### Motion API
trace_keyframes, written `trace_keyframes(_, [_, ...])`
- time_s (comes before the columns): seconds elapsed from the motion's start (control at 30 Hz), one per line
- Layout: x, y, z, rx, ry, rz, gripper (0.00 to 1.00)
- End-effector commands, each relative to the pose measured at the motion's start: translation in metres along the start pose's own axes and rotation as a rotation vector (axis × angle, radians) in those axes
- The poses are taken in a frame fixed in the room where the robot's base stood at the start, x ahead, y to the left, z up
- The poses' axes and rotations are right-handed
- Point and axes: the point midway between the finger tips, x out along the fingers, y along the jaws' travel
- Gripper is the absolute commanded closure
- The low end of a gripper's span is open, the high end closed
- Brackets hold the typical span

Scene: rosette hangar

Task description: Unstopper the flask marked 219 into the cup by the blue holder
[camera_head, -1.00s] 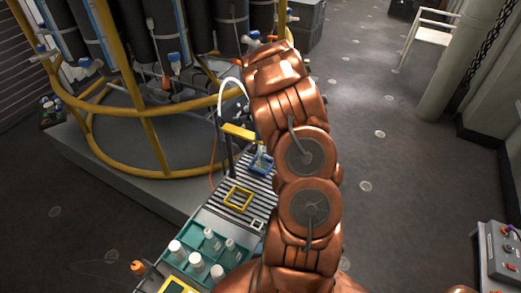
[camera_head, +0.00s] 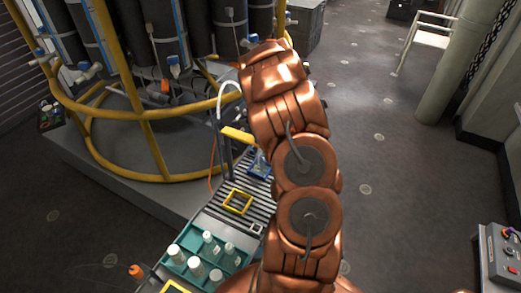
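A blue holder (camera_head: 258,168) stands near the far end of the slatted tray, partly hidden behind my copper arm. Something clear and small seems to stand in it, too small to tell. Several white-capped bottles (camera_head: 196,266) stand in a teal rack (camera_head: 180,249) at the near end of the bench. No marking 219 can be read, and I cannot tell which vessel is the flask or the cup. My arm runs up the middle of the picture and hides part of the bench. My gripper is not in view.
A yellow square frame (camera_head: 237,201) lies on the slatted tray (camera_head: 259,209). A yellow bar (camera_head: 238,135) stands above the holder. A yellow pipe cage (camera_head: 150,135) with dark cylinders rises at left. A control box (camera_head: 503,252) stands at lower right.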

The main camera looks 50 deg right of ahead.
Motion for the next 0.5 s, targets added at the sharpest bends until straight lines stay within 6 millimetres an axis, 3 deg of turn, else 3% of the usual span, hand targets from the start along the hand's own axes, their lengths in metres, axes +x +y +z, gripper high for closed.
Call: trace_keyframes(0.5, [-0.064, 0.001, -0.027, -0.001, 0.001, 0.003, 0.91])
